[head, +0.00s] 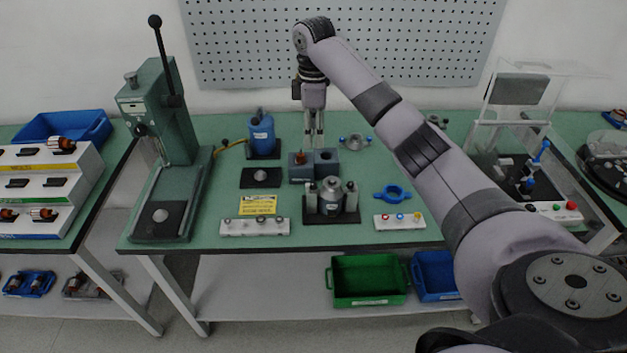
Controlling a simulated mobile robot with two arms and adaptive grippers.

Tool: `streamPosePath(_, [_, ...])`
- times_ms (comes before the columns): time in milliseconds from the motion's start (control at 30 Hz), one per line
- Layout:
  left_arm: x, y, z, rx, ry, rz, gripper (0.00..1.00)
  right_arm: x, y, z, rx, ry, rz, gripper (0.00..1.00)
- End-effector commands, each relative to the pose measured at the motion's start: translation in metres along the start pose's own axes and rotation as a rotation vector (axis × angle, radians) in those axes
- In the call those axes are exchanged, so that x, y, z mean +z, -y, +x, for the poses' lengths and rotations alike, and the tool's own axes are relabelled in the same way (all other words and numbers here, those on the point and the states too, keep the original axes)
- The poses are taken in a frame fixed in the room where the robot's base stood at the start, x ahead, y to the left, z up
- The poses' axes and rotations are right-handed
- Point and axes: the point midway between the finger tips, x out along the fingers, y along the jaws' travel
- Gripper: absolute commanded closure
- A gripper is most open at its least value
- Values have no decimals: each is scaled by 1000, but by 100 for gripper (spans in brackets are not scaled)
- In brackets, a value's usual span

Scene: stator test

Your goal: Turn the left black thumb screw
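A metal fixture (331,207) stands on a black plate near the front of the middle table, with a round silver part in its centre and a small upright post on each side. The left post (312,189) is at its left; whether its top is a black thumb screw is too small to tell. My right gripper (314,146) points straight down above and behind the fixture, apart from it, over the back of a grey block (301,173). Its two fingers show a narrow gap with nothing visible between them. My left gripper is out of view.
A green press (160,115) stands at the left and a blue bottle-like unit (262,135) at the back. My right arm crosses the table's right side.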

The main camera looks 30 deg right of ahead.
Motion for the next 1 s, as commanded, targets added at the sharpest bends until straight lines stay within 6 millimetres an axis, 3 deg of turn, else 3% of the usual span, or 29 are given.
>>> streamPosePath(700, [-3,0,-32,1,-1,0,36,0,1,143,-1,3,1,64])
streamPosePath(1000, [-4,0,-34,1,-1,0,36,0,0,166,2,2,0,64])
